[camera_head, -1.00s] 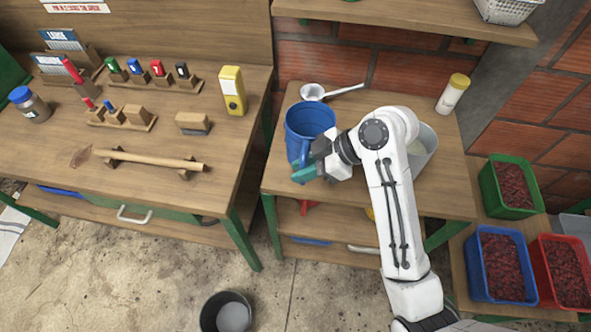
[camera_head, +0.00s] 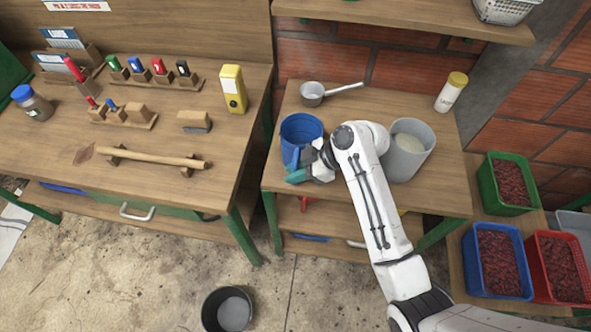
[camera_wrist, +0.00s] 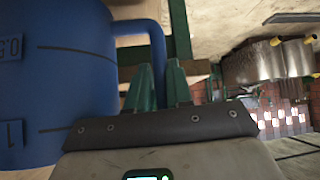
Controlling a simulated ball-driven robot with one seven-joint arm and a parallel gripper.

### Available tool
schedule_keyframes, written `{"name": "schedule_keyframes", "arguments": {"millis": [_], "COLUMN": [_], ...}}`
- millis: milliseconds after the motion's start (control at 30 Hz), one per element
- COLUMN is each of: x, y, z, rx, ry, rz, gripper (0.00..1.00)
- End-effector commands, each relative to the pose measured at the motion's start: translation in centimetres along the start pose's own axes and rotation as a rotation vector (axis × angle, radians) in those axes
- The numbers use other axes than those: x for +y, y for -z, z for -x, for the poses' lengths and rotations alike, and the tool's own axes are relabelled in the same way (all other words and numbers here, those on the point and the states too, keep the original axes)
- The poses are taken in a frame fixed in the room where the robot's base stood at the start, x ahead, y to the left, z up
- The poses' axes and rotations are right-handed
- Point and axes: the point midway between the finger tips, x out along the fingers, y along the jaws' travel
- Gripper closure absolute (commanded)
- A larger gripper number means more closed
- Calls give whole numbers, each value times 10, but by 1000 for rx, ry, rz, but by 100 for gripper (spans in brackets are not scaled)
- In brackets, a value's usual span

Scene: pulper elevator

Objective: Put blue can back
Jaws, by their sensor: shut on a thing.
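The blue can (camera_head: 299,131) is upright at the left side of the small wooden bench (camera_head: 360,101), its open top facing up. In the wrist view the can (camera_wrist: 55,75) fills the left side, with measuring marks on its wall. My gripper (camera_head: 300,172) is on the near side of the can. Its green fingers (camera_wrist: 160,85) are shut on the can's blue handle (camera_wrist: 158,45). I cannot tell whether the can's base touches the bench, as the gripper hides part of it.
A grey bucket (camera_head: 409,150) with pale contents stands right of my arm. A metal ladle (camera_head: 312,94) lies behind the can, and a yellow-capped bottle (camera_head: 451,94) stands at the back right. The workbench (camera_head: 60,140) is left, across a gap. A dark bucket (camera_head: 228,309) sits on the floor.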

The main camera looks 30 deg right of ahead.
Motion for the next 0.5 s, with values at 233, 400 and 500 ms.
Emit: {"name": "schedule_keyframes", "arguments": {"millis": [233, 400, 500], "x": [0, 0, 0], "y": [-1, -1, -1], "z": [-1, -1, -1], "rx": [0, 0, 0], "ry": [0, 0, 0], "rz": [0, 0, 0], "gripper": [64, 54, 54]}}
